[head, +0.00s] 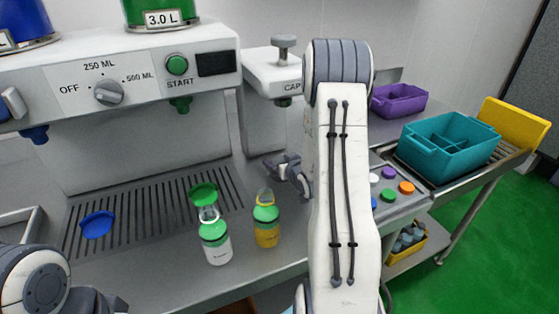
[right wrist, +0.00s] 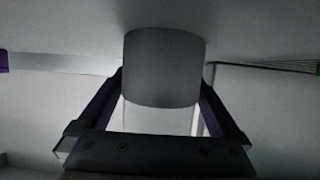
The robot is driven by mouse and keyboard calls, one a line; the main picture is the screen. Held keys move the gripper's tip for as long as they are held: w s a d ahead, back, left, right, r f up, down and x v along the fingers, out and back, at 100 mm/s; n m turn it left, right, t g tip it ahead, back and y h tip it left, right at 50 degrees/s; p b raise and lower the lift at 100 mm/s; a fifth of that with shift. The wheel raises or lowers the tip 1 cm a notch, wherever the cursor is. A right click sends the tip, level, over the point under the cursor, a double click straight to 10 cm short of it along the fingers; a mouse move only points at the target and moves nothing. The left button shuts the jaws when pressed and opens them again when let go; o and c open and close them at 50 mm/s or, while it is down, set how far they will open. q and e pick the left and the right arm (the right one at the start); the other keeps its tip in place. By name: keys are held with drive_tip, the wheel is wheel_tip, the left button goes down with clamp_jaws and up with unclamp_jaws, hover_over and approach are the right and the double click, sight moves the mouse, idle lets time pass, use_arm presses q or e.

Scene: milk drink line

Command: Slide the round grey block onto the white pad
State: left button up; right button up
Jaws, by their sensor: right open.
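A round grey block (right wrist: 164,68) shows in the right wrist view, upper middle, against a pale surface. I cannot make it out in the head view. My right gripper (right wrist: 163,100) is open, its two fingers on either side of the block; I cannot tell whether they touch it. In the head view my right gripper (head: 277,166) shows small beside my arm, below the CAP station. I cannot pick out the white pad for sure. Part of my left gripper (head: 112,302) shows at the lower left edge, its jaws unclear.
A white bottle (head: 217,249) and a yellow bottle (head: 266,232), both green-banded, stand on the grey counter. A blue cap (head: 97,225) lies on the drip grate. The CAP station (head: 270,75) stands behind. A teal crate (head: 450,145) and a purple bin (head: 399,101) are at right.

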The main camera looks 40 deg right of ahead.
drive_tip(key=v, duration=0.6)
drive_tip(key=shift+s+r, duration=0.1)
drive_tip(key=shift+s, duration=0.15)
drive_tip(key=p, duration=0.3)
drive_tip(key=s+r+p, duration=0.1)
drive_tip(key=p, duration=0.2)
drive_tip(key=shift+s+a+r+p, duration=0.15)
drive_tip(key=shift+s+a+p, duration=0.05)
drive_tip(key=shift+s+p, duration=0.2)
drive_tip(key=s+p, duration=0.1)
drive_tip(key=p, duration=0.1)
drive_tip(key=shift+s+a+p, duration=0.1)
drive_tip(key=shift+a+p, duration=0.1)
drive_tip(key=shift+p, duration=0.1)
drive_tip(key=s+p, duration=0.2)
drive_tip(key=s+a+p, duration=0.1)
drive_tip(key=s+p, duration=0.1)
drive_tip(key=p, duration=0.1)
drive_tip(key=shift+a, duration=0.1)
drive_tip(key=shift+s+a+p, duration=0.3)
drive_tip(key=shift+s+p, duration=0.6)
drive_tip(key=shift+s, duration=0.15)
